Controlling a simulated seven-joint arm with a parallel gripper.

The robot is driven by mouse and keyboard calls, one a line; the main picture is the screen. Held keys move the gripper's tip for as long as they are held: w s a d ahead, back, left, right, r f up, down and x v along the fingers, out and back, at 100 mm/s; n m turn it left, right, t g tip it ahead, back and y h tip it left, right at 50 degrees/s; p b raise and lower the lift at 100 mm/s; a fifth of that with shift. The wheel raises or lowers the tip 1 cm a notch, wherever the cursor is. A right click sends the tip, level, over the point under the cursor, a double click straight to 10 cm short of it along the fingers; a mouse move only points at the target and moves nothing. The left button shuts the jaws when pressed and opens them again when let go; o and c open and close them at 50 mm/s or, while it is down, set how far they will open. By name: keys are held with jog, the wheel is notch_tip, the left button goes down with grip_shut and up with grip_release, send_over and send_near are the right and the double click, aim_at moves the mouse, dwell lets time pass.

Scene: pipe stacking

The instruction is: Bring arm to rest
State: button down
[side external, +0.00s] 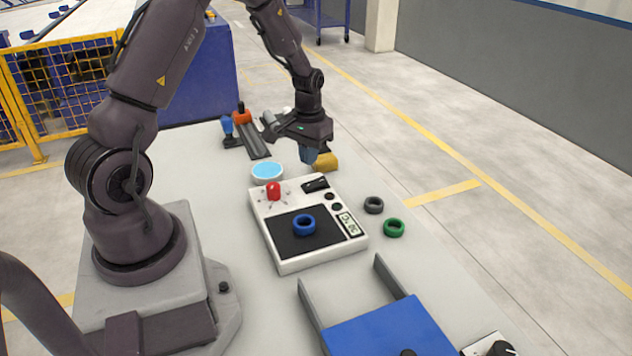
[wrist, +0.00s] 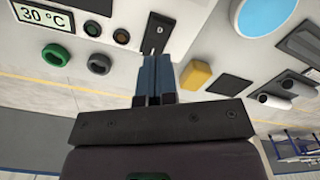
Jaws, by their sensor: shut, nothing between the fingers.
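My gripper (side external: 308,158) hangs over the far part of the table, its blue fingers pointing down, close to a yellow block (side external: 327,162). In the wrist view the fingers (wrist: 153,72) are together with nothing between them, and the yellow block (wrist: 196,75) is beside them, to the right. A blue ring (side external: 304,225) lies on the black pad of a white control box (side external: 290,262). A dark grey ring (side external: 374,205) and a green ring (side external: 394,228) lie on the table right of the box. They also show in the wrist view, dark grey (wrist: 99,64) and green (wrist: 55,55).
A red knob (side external: 273,191) stands up from the box. A round light-blue dish (side external: 267,171) lies behind it. Tools with blue (side external: 228,125) and orange (side external: 242,117) parts stand at the back left. A blue fixture with grey rails (side external: 390,335) is at the front.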

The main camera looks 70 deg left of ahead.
jog(key=shift+r, duration=0.5)
jog(key=s+d+r+m+t, duration=0.2)
jog(key=s+d+r+m, duration=0.1)
jog(key=s+d+r, duration=0.4)
jog(key=s+d+r+m+t, duration=0.3)
jog(key=s+d+r, duration=0.4)
jog(key=d+r, duration=0.7)
notch_tip(320, 180, up, 2)
jog(key=shift+s+d+r+t, duration=0.2)
jog(key=shift+s+d+t, duration=0.05)
jog(key=shift+s+t, duration=0.05)
dwell(0.6)
